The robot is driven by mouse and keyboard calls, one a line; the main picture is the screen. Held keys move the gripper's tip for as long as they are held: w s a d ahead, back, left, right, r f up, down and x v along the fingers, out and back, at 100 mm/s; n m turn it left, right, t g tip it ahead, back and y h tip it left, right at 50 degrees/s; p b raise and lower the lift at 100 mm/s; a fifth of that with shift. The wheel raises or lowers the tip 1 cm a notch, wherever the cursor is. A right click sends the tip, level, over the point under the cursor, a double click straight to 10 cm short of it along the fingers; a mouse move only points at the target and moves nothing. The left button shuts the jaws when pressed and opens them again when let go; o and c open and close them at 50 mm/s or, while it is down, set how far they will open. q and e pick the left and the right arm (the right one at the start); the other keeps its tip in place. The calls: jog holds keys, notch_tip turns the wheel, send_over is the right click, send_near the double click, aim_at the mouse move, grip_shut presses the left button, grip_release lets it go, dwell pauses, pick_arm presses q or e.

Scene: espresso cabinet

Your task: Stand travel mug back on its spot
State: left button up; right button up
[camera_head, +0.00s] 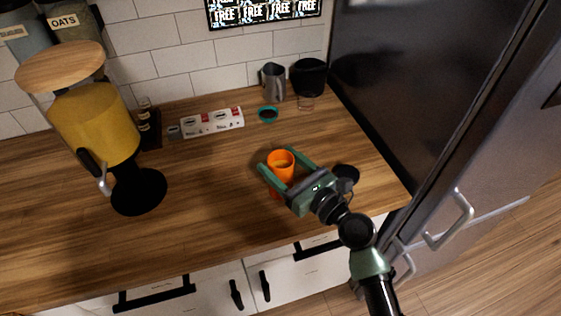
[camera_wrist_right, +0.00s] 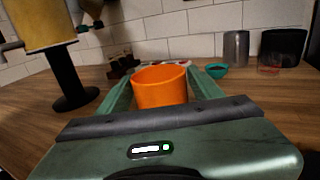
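An orange travel mug (camera_head: 281,160) stands upright, open side up, between the two fingers of my right gripper (camera_head: 279,165). The mug also shows in the right wrist view (camera_wrist_right: 160,88), with a finger along each side of it. My right fingers are spread wide around the mug. I cannot tell whether they press on it or leave a small gap. The lower part of the mug is largely hidden by a finger and the palm, so I cannot tell if its base rests on the counter. My left gripper is not in view.
The wooden counter (camera_head: 215,170) is clear to the left of the mug. A yellow dispenser (camera_head: 95,125) stands at the left. A dark fridge bounds the right.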

jog(key=shift+r, duration=0.1)
jog(key=shift+s+d, duration=0.1)
jog(key=b+v, duration=0.2)
jog(key=v, duration=0.9)
jog(key=shift+s+d, duration=0.25)
jog(key=shift+s, duration=0.05)
